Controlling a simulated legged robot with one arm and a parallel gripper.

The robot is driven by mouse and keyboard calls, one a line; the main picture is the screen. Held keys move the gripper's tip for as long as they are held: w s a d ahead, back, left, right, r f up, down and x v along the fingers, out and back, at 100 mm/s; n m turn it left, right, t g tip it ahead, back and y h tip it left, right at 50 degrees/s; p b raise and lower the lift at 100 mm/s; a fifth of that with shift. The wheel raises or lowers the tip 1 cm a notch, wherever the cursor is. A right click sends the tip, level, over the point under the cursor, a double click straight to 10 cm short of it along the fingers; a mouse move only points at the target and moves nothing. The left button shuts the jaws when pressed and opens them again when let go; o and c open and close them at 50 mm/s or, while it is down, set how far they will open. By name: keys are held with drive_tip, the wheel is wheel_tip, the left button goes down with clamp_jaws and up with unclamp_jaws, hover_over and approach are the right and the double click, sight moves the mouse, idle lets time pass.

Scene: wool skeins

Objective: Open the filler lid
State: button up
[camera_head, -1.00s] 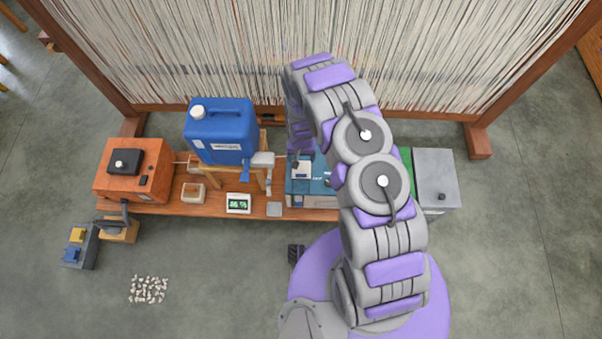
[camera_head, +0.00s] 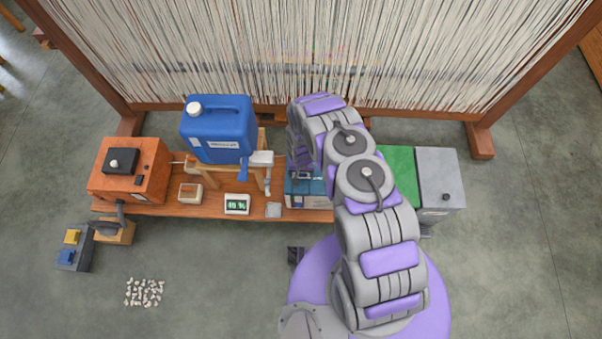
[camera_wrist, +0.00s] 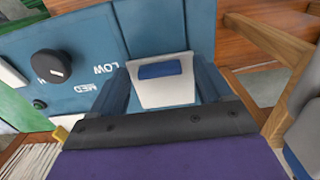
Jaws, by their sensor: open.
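The blue machine (camera_head: 303,198) stands on the wooden bench, partly hidden under my arm. In the wrist view its blue top (camera_wrist: 75,50) shows a black knob (camera_wrist: 50,66) with MED and LOW markings. A white flap with a blue tab (camera_wrist: 160,80), which looks like the filler lid, lies in front of my gripper (camera_wrist: 162,90). The flap looks shut, lying flat. My gripper is open, with one blue-grey finger on each side of the flap. I cannot tell whether the fingers touch it. In the head view my arm mostly hides the gripper.
A blue jerrycan (camera_head: 217,130) stands on a wooden stand left of the machine. A loom with white threads (camera_head: 320,55) rises behind.

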drive_tip(key=shift+f, duration=0.35)
clamp_jaws()
idle(0.7)
